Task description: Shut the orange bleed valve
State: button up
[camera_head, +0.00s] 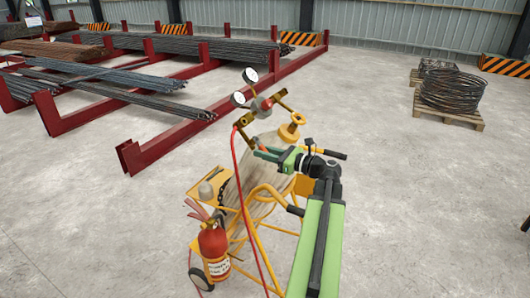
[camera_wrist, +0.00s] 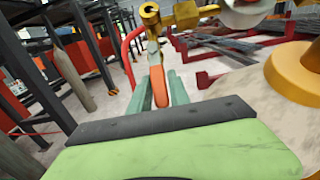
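The orange bleed valve (camera_wrist: 159,86) shows in the wrist view as a narrow orange lever below a brass fitting (camera_wrist: 151,16). My gripper (camera_wrist: 159,88) has its two teal fingers on either side of this lever, very close to it. I cannot tell whether they press on it. In the head view my gripper (camera_head: 262,154) is just below the brass regulator (camera_head: 262,105) on the cylinder cart, beside the red hose. The lever is too small to make out clearly there.
A yellow handwheel (camera_head: 298,118) is close to the right of my gripper. Two gauges (camera_head: 250,75) stick up above it. A red hose (camera_head: 243,170) hangs down the cart, and a fire extinguisher (camera_head: 214,252) stands at its lower left. Open floor surrounds the cart.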

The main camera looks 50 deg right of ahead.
grip_shut()
dwell(1.0)
